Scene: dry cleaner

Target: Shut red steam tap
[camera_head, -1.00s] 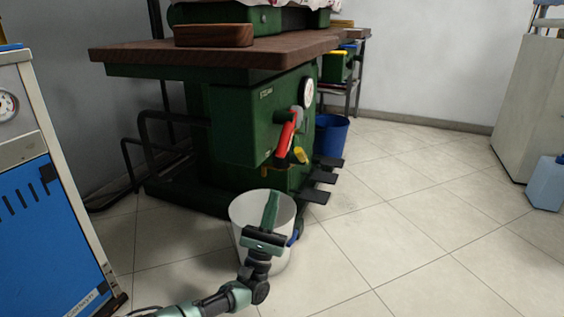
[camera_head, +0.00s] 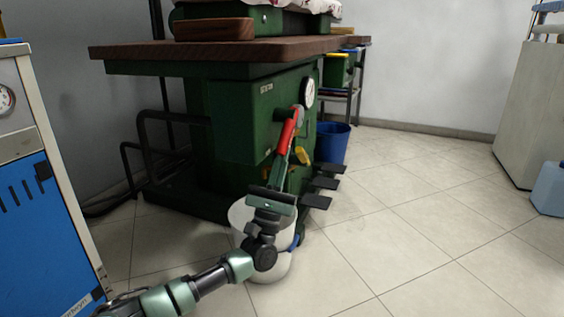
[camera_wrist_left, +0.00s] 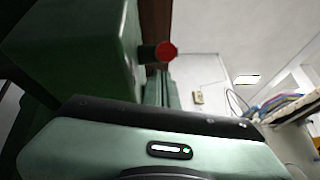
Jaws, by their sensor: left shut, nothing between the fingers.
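The red steam tap handle (camera_head: 289,132) is on the front of the green press (camera_head: 225,110); it slants from a grey hub at its upper end down to the left. Its red end also shows in the left wrist view (camera_wrist_left: 166,51), just past the fingers. My left gripper (camera_head: 282,158) is shut and empty, with its fingers pointing up at the lower end of the red handle. In the head view the fingertips overlap that end; I cannot tell whether they touch. My right gripper is not in view.
A yellow-handled tap (camera_head: 294,172) sits just below the red one, partly behind my fingers. A white bucket (camera_head: 239,213) stands under my left wrist. Black pedals (camera_head: 318,201) stick out at the press's base. A blue cabinet (camera_head: 45,220) stands at left.

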